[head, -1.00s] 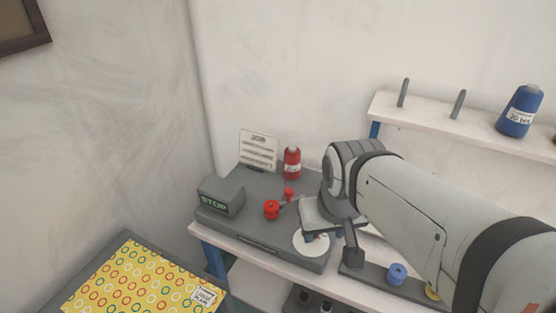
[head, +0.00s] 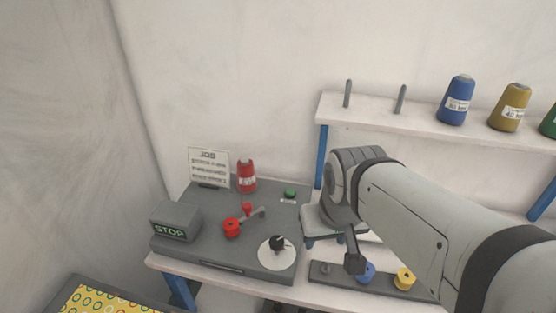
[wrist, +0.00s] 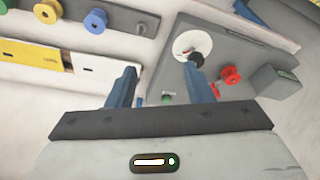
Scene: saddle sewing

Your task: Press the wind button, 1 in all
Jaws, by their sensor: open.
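The green button (head: 290,193), with a small label in front of it, sits at the back right of the grey winding machine (head: 200,258). I take it for the wind button; the label is too small to read. It also shows as a small green spot in the wrist view (wrist: 167,97), between my fingers and low near the gripper body. My gripper (wrist: 160,72) is open and empty. In the head view it hangs just right of the machine, with its fingers partly hidden. No contact with the button is visible.
Blue (head: 365,273) and yellow (head: 404,279) bobbins sit on a rack at right. A job card (head: 209,166) stands behind.

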